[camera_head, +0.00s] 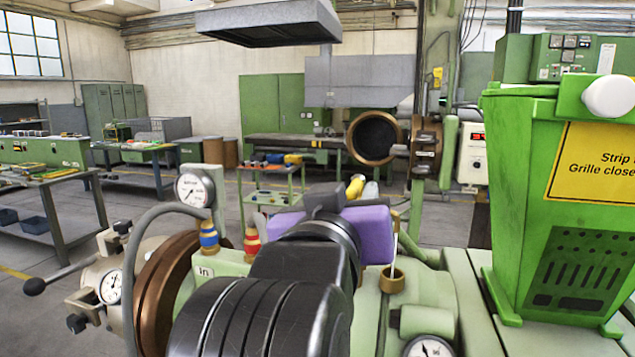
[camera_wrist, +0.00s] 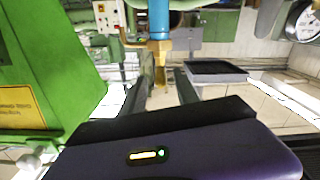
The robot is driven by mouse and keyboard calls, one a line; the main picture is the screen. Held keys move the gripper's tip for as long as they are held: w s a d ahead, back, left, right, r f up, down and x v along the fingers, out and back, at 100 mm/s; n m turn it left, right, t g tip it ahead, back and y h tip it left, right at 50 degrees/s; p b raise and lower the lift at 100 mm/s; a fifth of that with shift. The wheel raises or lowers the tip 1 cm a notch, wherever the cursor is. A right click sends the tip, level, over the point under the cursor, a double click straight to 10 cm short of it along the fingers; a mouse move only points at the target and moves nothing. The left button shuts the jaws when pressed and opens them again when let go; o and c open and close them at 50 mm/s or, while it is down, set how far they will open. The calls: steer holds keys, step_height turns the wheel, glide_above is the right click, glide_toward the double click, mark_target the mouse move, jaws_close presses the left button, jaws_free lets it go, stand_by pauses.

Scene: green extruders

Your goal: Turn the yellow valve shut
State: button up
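My gripper has a purple body and dark fingers (camera_wrist: 160,82); in the wrist view the two fingers stand apart with nothing seen held between them. In the head view the purple body of my gripper (camera_head: 365,232) shows at the middle, and its fingertips are hidden. A yellow piece (camera_head: 355,186), perhaps the yellow valve, shows just above and behind my gripper; its lower part is hidden. In the wrist view a blue cylinder (camera_wrist: 158,20) stands over a brass fitting (camera_wrist: 160,58), beyond the fingers; I cannot tell if it belongs to the valve.
A blue knob (camera_head: 208,236) and a red knob (camera_head: 251,242) stand left of my arm, below a round gauge (camera_head: 194,190). A green hopper (camera_head: 550,190) with a yellow sign stands close at right. A thin upright rod in a brass cup (camera_head: 392,281) is right of my gripper.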

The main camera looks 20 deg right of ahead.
mark_target(355, 183)
steer(key=shift+p+x, duration=0.4)
steer(key=shift+x, duration=1.75)
steer(key=shift+c, duration=0.3)
jaws_close()
